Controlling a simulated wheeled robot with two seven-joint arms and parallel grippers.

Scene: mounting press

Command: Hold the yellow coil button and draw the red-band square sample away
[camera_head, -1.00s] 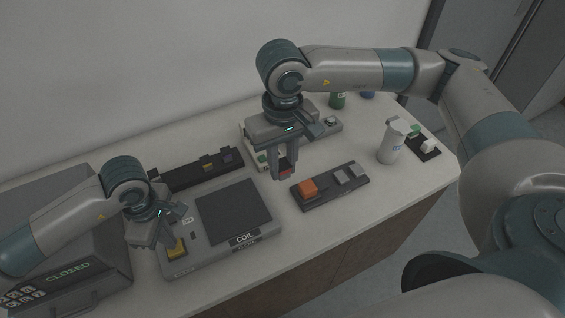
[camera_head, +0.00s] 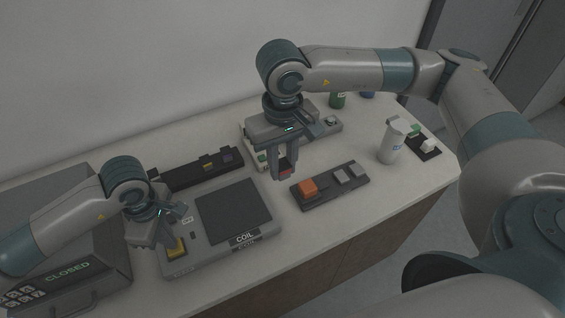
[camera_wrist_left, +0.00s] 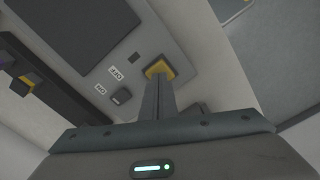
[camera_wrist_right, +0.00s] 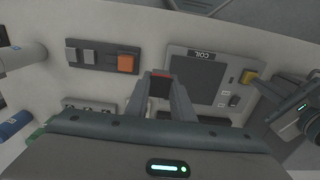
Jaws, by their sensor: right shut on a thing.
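The yellow coil button (camera_head: 177,250) sits on the front left corner of the grey coil unit (camera_head: 214,250), which has a dark square plate. My left gripper (camera_head: 172,240) is over it with its fingers together. In the left wrist view the fingertips (camera_wrist_left: 158,82) meet the yellow button (camera_wrist_left: 160,69), hiding part of it; whether it is pressed in I cannot tell. My right gripper (camera_head: 284,176) is shut on the red-band square sample (camera_head: 285,173), held to the right of the plate. The sample's red face (camera_wrist_right: 160,73) shows between the fingers in the right wrist view.
A dark tray with an orange block (camera_head: 308,187) and grey blocks lies right of the sample. A white bottle (camera_head: 392,142) stands further right. A grey press box reading CLOSED (camera_head: 67,270) is at the left. A dark rack (camera_head: 200,168) lies behind the coil unit.

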